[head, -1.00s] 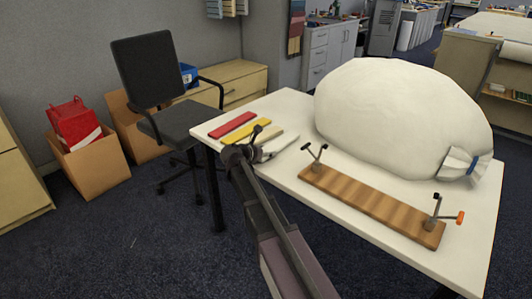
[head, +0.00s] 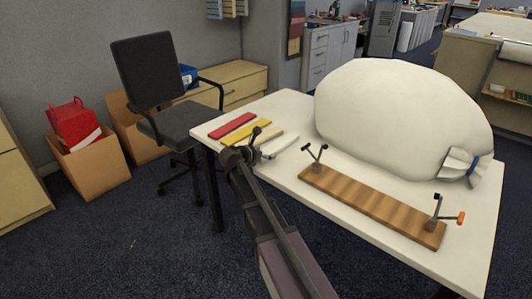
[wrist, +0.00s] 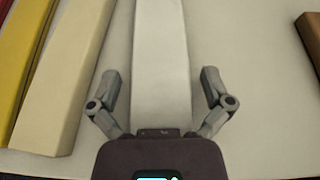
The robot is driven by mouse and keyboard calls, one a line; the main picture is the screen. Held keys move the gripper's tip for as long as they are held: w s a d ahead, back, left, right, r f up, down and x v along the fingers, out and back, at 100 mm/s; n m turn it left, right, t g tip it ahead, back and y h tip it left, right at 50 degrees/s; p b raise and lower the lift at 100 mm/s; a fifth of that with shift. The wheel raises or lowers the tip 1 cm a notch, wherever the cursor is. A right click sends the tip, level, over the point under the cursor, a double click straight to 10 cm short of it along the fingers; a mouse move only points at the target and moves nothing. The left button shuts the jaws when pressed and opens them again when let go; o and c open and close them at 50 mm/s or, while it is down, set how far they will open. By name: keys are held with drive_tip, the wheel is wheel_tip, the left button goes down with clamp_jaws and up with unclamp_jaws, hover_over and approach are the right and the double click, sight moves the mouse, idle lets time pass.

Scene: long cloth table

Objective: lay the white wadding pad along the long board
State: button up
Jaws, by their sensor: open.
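The white wadding pad (wrist: 162,45) is a long pale strip lying on the table. In the wrist view it runs away from me between the two spread fingers of my gripper (wrist: 160,78), with a gap on either side. My gripper is open and holds nothing. In the head view the pad (head: 281,146) shows just beyond my wrist, which hides its near part and most of the gripper. The long wooden board (head: 372,205) lies along the table's front edge to the right; a brown corner of it appears at the wrist view's right edge (wrist: 313,38).
Left of the pad lie a cream strip (wrist: 63,75), a yellow strip (head: 245,131) and a red strip (head: 231,124). Clamps (head: 315,154) (head: 438,212) stand at the board's two ends. A big white stuffed sack (head: 400,115) fills the table behind the board.

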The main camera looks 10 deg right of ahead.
drive_tip(key=p+v, duration=0.5)
drive_tip(key=v, duration=0.8)
drive_tip(key=shift+s, duration=0.25)
drive_tip(key=shift+r, duration=0.1)
